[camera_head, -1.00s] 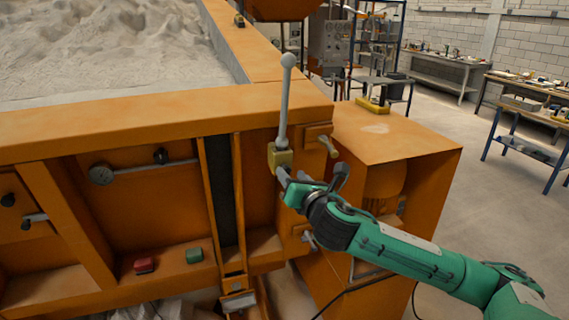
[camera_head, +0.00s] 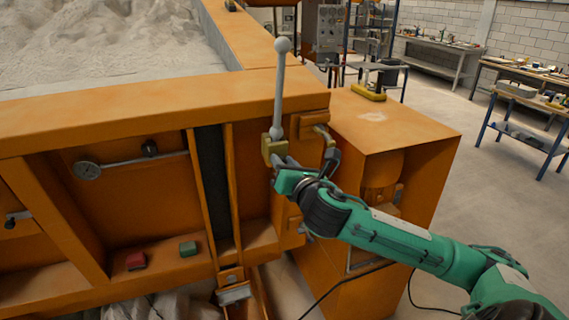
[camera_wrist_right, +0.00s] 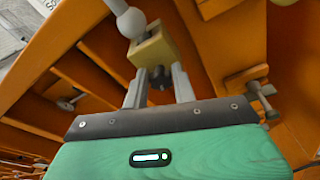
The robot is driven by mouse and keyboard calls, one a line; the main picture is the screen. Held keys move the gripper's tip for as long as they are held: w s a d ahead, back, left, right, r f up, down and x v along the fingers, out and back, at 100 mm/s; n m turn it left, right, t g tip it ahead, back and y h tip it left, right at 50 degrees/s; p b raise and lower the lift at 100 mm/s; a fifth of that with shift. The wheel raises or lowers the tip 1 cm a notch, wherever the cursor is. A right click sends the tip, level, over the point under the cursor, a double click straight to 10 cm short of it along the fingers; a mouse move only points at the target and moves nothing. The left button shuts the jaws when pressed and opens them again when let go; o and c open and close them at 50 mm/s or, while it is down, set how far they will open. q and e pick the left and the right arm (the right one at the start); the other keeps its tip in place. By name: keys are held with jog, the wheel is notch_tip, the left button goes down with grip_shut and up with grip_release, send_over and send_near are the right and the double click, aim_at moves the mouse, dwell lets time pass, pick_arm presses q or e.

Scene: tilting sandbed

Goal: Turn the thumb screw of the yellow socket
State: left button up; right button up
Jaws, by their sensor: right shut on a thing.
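The yellow socket (camera_head: 269,148) is on the orange frame's front corner, with a grey ball-topped lever (camera_head: 280,85) standing up from it. In the right wrist view the yellow socket (camera_wrist_right: 152,48) is above my fingers, and the lever's pale ball (camera_wrist_right: 131,22) is beyond it. The dark thumb screw (camera_wrist_right: 160,77) sticks out of the socket toward me. My right gripper (camera_wrist_right: 158,86) is shut on the thumb screw, one finger on each side. In the head view the right gripper (camera_head: 277,163) is just under the socket and hides the screw. My left gripper is out of view.
An orange cabinet (camera_head: 400,135) stands right of the frame, close to my right arm. A handle-like clamp (camera_head: 322,133) is beside the socket. Red (camera_head: 136,261) and green (camera_head: 190,249) buttons are on the lower ledge. The sandbed (camera_head: 100,45) lies behind the front rail.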

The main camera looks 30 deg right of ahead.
jog(key=m+b, duration=0.1)
jog(key=m, duration=0.1)
jog(key=m+y+b, duration=0.1)
jog(key=m, duration=0.1)
jog(key=m+t+b, duration=0.1)
jog(key=m, duration=0.1)
jog(key=shift+d+f+y, duration=0.25)
jog(key=shift+f+y, duration=0.05)
jog(key=shift+y, duration=0.1)
jog(key=shift+w+a+f+m+t+h+b, duration=0.15)
jog(key=shift+m+t+h+b, duration=0.6)
jog(key=shift+m, duration=3.1)
jog(key=shift+s+f+m+t+h+b, duration=0.2)
jog(key=shift+m+b, duration=0.9)
jog(key=shift+m, duration=2.8)
jog(key=shift+w+a+f+m+t+h+b, duration=0.15)
jog(key=shift+m+t+h+b, duration=0.6)
jog(key=shift+m, duration=3.1)
jog(key=shift+r+y, duration=0.15)
jog(key=shift+y, duration=0.15)
jog(key=o, duration=0.9)
jog(key=shift+w, duration=0.1)
